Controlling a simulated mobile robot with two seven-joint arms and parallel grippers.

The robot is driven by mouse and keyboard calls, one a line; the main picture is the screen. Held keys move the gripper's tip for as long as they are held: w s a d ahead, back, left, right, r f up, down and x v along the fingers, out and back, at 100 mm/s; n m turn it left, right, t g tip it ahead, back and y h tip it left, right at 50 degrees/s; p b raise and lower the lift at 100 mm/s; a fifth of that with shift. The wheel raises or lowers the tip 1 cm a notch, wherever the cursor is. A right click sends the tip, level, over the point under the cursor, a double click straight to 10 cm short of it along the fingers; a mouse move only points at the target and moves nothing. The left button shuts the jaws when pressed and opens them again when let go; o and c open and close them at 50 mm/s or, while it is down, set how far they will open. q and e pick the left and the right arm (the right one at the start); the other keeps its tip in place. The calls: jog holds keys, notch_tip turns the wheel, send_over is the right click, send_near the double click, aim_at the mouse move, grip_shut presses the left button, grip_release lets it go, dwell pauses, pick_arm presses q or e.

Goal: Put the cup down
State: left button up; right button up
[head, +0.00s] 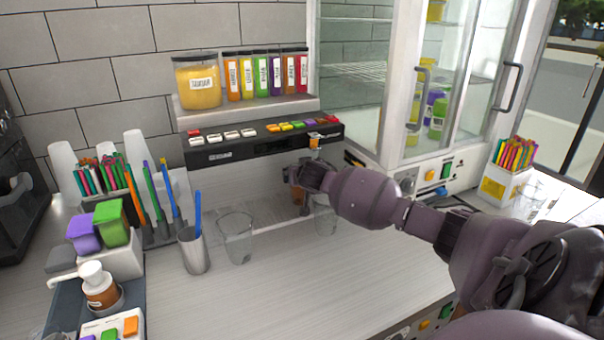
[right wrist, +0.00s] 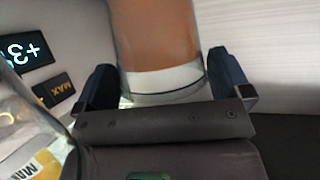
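A clear cup with brown drink (right wrist: 160,35) fills the top middle of the right wrist view, with a pale band at its near end. My right gripper (right wrist: 163,78) has one dark finger on each side of this cup, close against its wall. In the head view my right gripper (head: 308,178) is in front of the black dispenser, and a brown part of the cup (head: 299,198) shows just below it. The gripper hides most of the cup; I cannot tell whether its base touches the counter. My left gripper is not in view.
Empty clear cups stand on the counter (head: 330,285), one left of centre (head: 235,238) and one beside the gripper (head: 326,216). A metal holder with blue straws (head: 195,250) is further left. The dispenser (head: 235,150) is behind. The front counter is clear.

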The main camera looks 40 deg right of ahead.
jog(key=shift+r, duration=0.15)
jog(key=v, duration=1.2)
dwell(0.4)
dwell(0.3)
